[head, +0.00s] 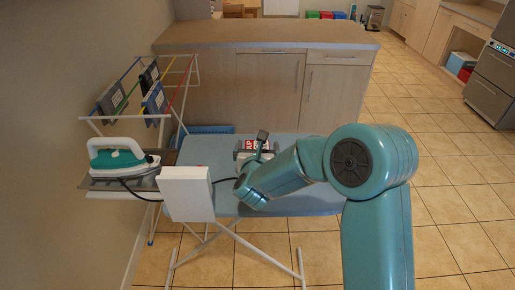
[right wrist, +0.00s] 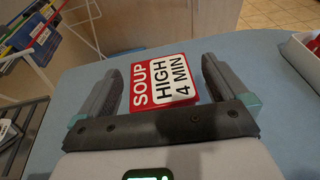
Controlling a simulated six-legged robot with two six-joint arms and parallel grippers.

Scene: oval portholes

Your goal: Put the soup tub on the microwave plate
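A red and white piece labelled "SOUP HIGH 4 MIN" (right wrist: 165,82) lies on the blue ironing board in the right wrist view. I cannot tell whether it is the soup tub's top or a separate card. In the head view its red and white lettering (head: 248,143) shows partly behind my right gripper (head: 262,142). My right gripper (right wrist: 162,66) is open, with one finger on each side of the label and gaps visible. My left gripper is not in view. I see no microwave plate.
A drying rack (head: 190,72) and a wooden counter (head: 230,85) stand behind. A white tray (right wrist: 297,57) sits at right.

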